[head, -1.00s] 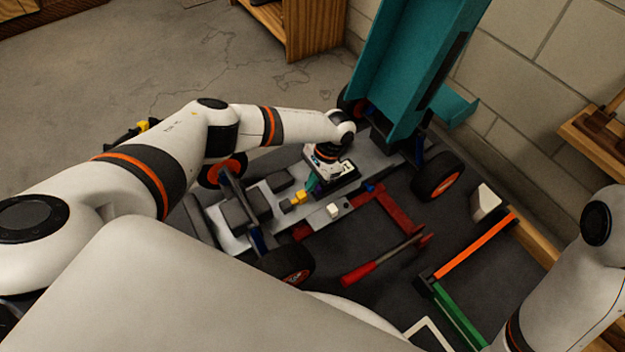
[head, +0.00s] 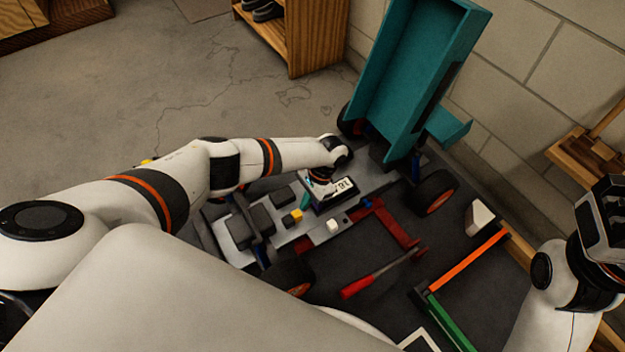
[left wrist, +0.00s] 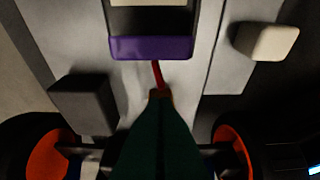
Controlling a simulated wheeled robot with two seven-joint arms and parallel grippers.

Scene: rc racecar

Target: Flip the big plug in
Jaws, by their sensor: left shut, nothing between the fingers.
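A small yellow plug-like piece (head: 297,214) sits on the grey chassis of the racecar (head: 237,255); I cannot tell whether it is the big plug. In the left wrist view, a box with a purple end (left wrist: 150,48) has a short red wire (left wrist: 157,74) running toward my fingertips. My left gripper (head: 305,199) is shut and empty, close to the box and yellow piece. Its dark green fingers (left wrist: 158,100) hide what lies under them. My right gripper (head: 602,222) is raised at the right edge, its jaws unclear.
A white block (head: 333,226) and dark blocks (head: 256,217) sit on the chassis. A teal channel-shaped part (head: 415,85) rises behind it. A red-handled tool (head: 358,287) and an orange-and-green frame (head: 468,262) lie to the right, near a block wall.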

